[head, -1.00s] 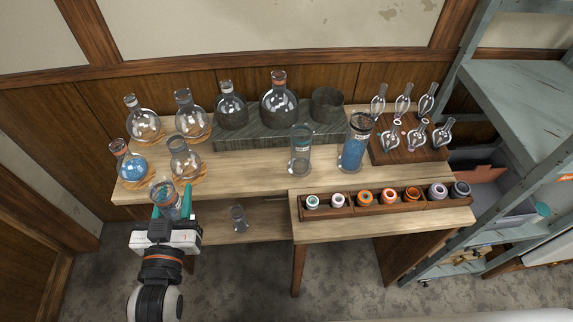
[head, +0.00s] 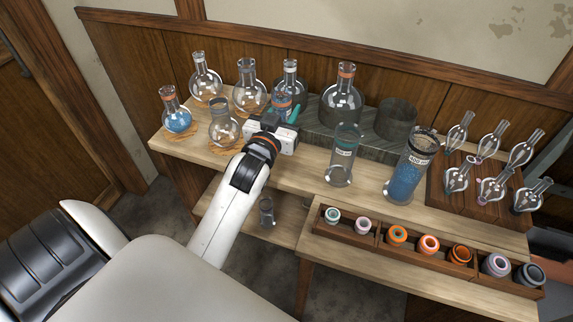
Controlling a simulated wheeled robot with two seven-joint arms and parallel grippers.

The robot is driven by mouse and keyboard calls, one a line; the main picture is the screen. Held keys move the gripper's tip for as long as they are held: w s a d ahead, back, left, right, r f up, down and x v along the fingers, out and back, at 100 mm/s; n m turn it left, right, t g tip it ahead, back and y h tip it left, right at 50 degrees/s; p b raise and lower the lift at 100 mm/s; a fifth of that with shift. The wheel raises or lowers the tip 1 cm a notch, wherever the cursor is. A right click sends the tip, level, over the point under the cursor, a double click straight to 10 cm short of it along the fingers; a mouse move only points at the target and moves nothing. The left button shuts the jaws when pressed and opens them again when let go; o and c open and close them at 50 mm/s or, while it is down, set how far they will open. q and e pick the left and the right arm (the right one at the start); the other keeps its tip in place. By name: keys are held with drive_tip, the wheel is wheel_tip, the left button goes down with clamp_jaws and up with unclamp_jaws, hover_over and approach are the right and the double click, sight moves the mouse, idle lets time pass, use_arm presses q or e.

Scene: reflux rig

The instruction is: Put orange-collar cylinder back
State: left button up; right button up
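A tall clear cylinder (head: 342,158) and a tall cylinder of blue material (head: 409,172) stand to the right. My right gripper is out of view.
Several round flasks (head: 223,130) stand on cork rings at left. Large flasks and a dark pot (head: 396,120) sit on the stone ledge (head: 363,146). A divided tray of collars (head: 370,239) lies in front. A small glass (head: 266,212) stands on the lower shelf.

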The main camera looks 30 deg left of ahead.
use_arm(q)
wheel_tip(320, 180, down, 6)
drive_tip(key=shift+w+f+b, duration=0.1)
drive_tip(key=shift+b, duration=0.25)
drive_tip(key=shift+f, duration=1.7)
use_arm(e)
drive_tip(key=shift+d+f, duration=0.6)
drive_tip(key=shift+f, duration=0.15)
use_arm(q)
drive_tip(key=o, duration=1.1)
drive_tip(key=shift+f+b, duration=0.15)
drive_tip(key=shift+b, duration=0.15)
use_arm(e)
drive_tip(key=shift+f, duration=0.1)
use_arm(q)
drive_tip(key=v, duration=1.2)
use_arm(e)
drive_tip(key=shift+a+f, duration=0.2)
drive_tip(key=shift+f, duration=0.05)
